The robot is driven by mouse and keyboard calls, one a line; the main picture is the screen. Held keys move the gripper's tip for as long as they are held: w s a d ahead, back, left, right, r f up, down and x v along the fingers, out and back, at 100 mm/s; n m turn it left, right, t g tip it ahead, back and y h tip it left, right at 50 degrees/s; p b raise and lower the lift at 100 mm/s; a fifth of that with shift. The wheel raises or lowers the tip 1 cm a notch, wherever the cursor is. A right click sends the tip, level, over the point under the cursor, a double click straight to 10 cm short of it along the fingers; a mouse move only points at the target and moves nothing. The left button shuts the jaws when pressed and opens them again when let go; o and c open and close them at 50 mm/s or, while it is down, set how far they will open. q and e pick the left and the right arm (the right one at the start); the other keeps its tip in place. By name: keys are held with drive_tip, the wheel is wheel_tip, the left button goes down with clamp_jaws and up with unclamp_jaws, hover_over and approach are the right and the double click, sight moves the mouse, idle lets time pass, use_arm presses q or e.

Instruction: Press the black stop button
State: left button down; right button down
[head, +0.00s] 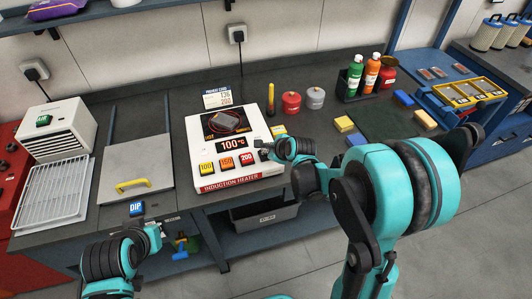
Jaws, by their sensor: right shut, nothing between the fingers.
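The induction heater (202,148), a white box with a red label strip, stands on the bench in the middle of the head view. Its sloping face has a display reading 100 °C and yellow, orange and red buttons marked 100, 150 and 200. A small dark part at the right edge of this face, at my right gripper's tip, may be the black stop button; the gripper partly hides it. My right gripper (266,151) is shut and empty, pointing left at the heater's right side. I cannot tell whether it touches. My left arm shows at lower left, without its fingers.
A grey plate with a yellow handle (133,185) and a white wire rack (52,192) lie left of the heater. Two small gas canisters (291,104), bottles (355,73) and colored blocks (344,124) stand to the right. A grey bin (265,217) sits below the bench.

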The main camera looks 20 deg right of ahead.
drive_tip(key=shift+f+b, duration=0.35)
drive_tip(key=shift+f, duration=0.1)
drive_tip(key=shift+r, duration=0.15)
idle(0.4)
drive_tip(key=shift+r+p, duration=0.7)
drive_tip(key=shift+r, duration=0.1)
wheel_tip(320, 180, up, 5)
drive_tip(key=p, duration=0.4)
drive_tip(key=shift+r, duration=0.1)
idle(0.5)
